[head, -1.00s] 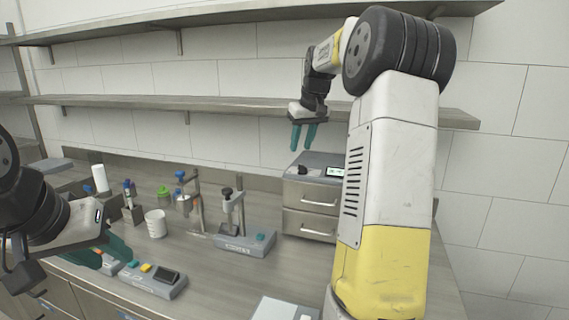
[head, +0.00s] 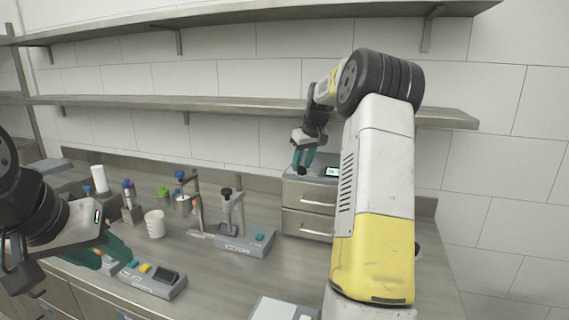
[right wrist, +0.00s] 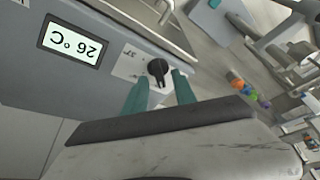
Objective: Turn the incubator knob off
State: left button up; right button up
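The incubator (head: 310,194) is a grey box with drawers at the back of the bench. Its top panel carries a display (right wrist: 73,43) reading 26 °C and a black knob (right wrist: 157,69) with a pointer on a white dial plate. A "37" mark shows beside the knob. My right gripper (head: 302,169) points down over the panel; in the right wrist view (right wrist: 162,80) its teal fingers are apart, one on each side of the knob's near part. Whether they touch it is unclear. My left gripper (head: 118,252) hangs at the left front, its opening unclear.
A grey device (head: 153,279) with coloured buttons is beside my left gripper. A stand device (head: 243,240), a white cup (head: 155,224) and a tube rack (head: 131,212) stand on the bench. A shelf (head: 230,101) runs above the incubator.

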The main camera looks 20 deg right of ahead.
grip_shut()
jog(key=shift+n, duration=0.3)
jog(key=n+y, duration=0.1)
jog(key=n, duration=0.2)
jog(key=shift+d+g, duration=0.1)
jog(key=shift+g, duration=0.2)
jog(key=shift+n+g+y, duration=0.3)
jog(key=shift+n+y, duration=0.15)
jog(key=shift+n, duration=0.75)
jog(key=shift+n+g+y, duration=0.3)
jog(key=shift+n+y, duration=0.15)
jog(key=shift+n, duration=0.75)
grip_release()
